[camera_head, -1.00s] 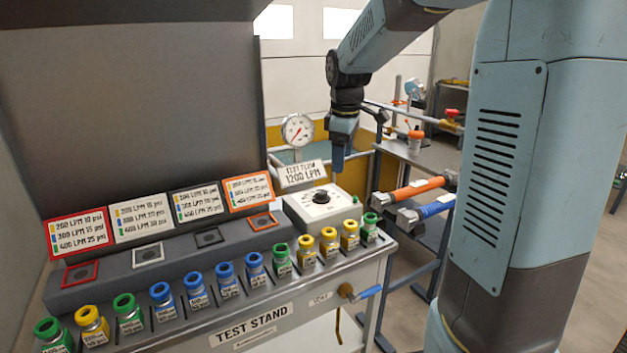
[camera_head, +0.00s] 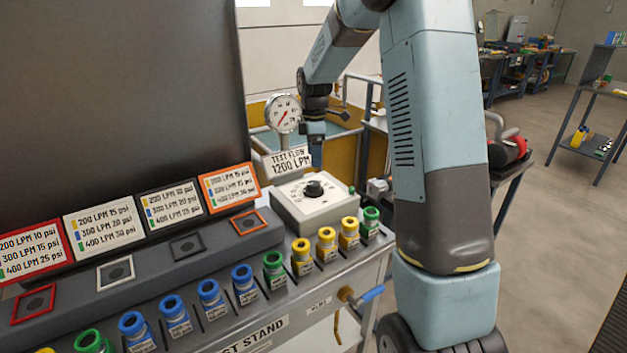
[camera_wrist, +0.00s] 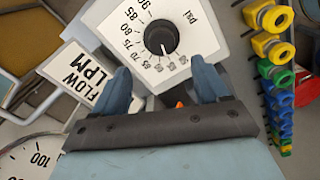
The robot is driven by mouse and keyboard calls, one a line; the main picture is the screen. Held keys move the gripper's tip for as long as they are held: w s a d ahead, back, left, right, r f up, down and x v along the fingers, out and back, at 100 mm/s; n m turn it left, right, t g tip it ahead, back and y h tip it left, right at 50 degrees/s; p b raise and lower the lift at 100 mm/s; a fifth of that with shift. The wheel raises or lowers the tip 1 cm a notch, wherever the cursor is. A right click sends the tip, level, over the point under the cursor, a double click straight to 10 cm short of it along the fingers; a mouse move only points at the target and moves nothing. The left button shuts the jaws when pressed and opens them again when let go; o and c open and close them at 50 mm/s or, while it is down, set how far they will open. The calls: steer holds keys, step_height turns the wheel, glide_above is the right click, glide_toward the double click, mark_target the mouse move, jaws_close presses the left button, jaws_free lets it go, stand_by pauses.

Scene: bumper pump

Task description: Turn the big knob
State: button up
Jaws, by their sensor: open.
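The big knob (camera_head: 314,188) is a round black dial on a white box (camera_head: 289,200) at the right end of the test stand. In the wrist view the knob (camera_wrist: 161,37) sits on a white face marked in psi, and its pointer points to the lower right, near the low numbers. My gripper (camera_head: 315,162) hangs above and slightly behind the box in the head view. In the wrist view my gripper's blue fingers (camera_wrist: 160,85) are apart and empty, with the knob beyond the gap between them. They do not touch it.
A "TEST FLOW 1200 LPM" sign (camera_head: 289,161) and a pressure gauge (camera_head: 283,113) stand close behind the box. Several colored valves (camera_head: 272,264) line the stand's front edge. A small green light (camera_head: 352,190) sits at the box's right.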

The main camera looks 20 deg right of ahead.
mark_target(314, 183)
step_height(314, 183, down, 10)
steer(key=shift+s+a+r, duration=0.1)
stand_by(0.4)
steer(key=c, duration=1)
